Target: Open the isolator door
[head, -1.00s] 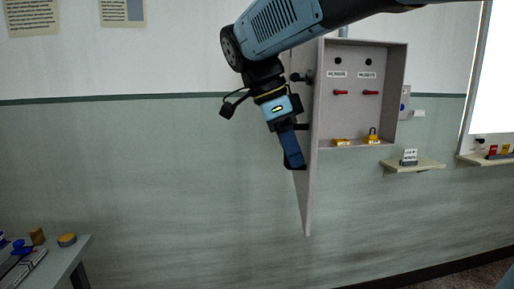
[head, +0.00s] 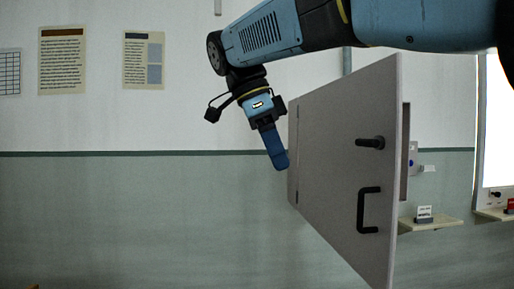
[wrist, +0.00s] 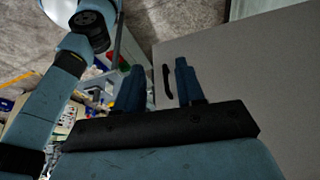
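The isolator door (head: 335,150) is a grey panel standing partly open, its free edge swung out towards me at the right. A black bar handle (head: 368,210) and a black knob (head: 370,143) stick out of its outer face. My gripper (head: 279,162) points down just left of the door's hinge side in the head view; contact cannot be told. In the wrist view my gripper (wrist: 160,66) has its two blue fingers apart, with nothing seen gripped. There the door (wrist: 240,80) fills the right side, and a dark bar, likely the handle (wrist: 167,82), shows between the fingers. The cabinet interior is hidden.
A small shelf (head: 432,224) with a white label card juts from the wall right of the door. A bright window or panel (head: 495,120) is at the far right. The wall left of my gripper is clear apart from posters (head: 62,60).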

